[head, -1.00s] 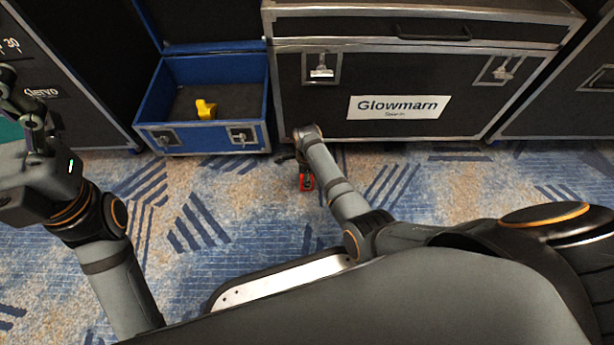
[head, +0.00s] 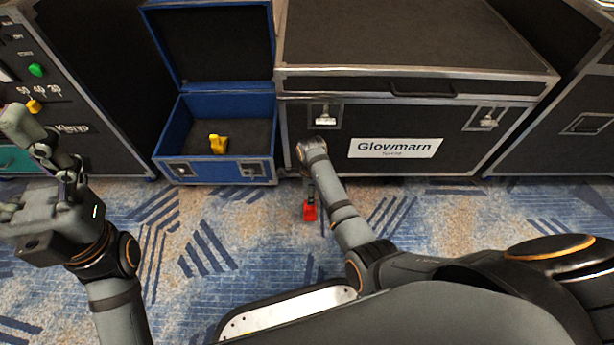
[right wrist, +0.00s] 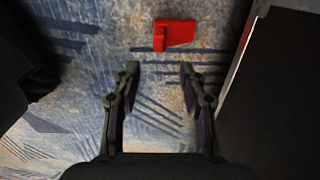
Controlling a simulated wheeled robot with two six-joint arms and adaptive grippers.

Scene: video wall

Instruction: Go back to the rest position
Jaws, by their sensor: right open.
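My right gripper is open and empty in the right wrist view (right wrist: 160,70), its two fingers apart over the carpet. A red object (right wrist: 175,34) lies just beyond the fingertips, not between them. In the head view the red object (head: 309,211) shows on the carpet in front of the large black case, just below my right wrist. The right fingers are mostly hidden there by the arm. My left gripper (head: 48,165) is raised at the left edge of the head view, in front of the control panel. Its finger opening cannot be made out.
A blue open case (head: 215,170) with a yellow object (head: 218,144) inside stands at the back left. The black Glowmarn case (head: 400,112) stands close beside my right wrist. A panel with knobs (head: 35,80) is near my left gripper.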

